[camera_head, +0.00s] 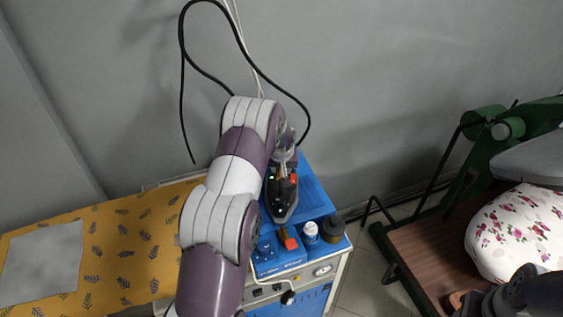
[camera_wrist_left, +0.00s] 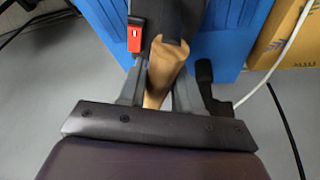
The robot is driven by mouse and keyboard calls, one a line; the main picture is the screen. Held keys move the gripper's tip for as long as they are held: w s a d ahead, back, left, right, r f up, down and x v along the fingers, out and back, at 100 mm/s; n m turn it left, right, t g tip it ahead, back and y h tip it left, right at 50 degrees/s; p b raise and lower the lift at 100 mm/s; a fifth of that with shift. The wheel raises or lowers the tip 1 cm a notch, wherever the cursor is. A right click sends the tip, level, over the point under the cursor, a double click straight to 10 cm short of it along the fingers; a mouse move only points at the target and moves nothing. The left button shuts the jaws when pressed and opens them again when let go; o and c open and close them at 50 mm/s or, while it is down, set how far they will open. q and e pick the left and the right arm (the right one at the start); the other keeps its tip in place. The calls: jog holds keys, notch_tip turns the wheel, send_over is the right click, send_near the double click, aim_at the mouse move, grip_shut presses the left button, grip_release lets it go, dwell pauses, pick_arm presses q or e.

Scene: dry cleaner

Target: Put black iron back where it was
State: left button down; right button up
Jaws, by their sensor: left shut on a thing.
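The black iron (camera_head: 283,205) is at the blue top (camera_head: 316,200) of the cabinet, its pointed end toward the cabinet's front. I cannot tell whether it rests on the top or hangs just above it. My left gripper (camera_head: 285,152) is at the iron's rear, partly hidden by my own arm. In the left wrist view, its fingers (camera_wrist_left: 159,88) are shut on the iron's tan handle (camera_wrist_left: 163,68), with the dark body (camera_wrist_left: 182,14) and a red switch (camera_wrist_left: 136,36) beyond. A dark part of my right arm shows at the lower right in the head view; its fingers are not clear.
A white-capped bottle (camera_head: 310,230), a dark round jar (camera_head: 332,229) and a red-handled item (camera_head: 289,239) stand near the front of the blue top. A yellow patterned board (camera_head: 120,240) lies left. A floral-covered press (camera_head: 515,232) stands right. Black cable (camera_head: 182,90) hangs by the wall.

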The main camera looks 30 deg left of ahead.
pick_arm(q)
jog(key=c, duration=1.1)
grip_release()
jog(key=o, duration=0.3)
jog(key=shift+s+d, duration=0.1)
jog(key=shift+s, duration=0.05)
jog(key=shift+r, duration=0.1)
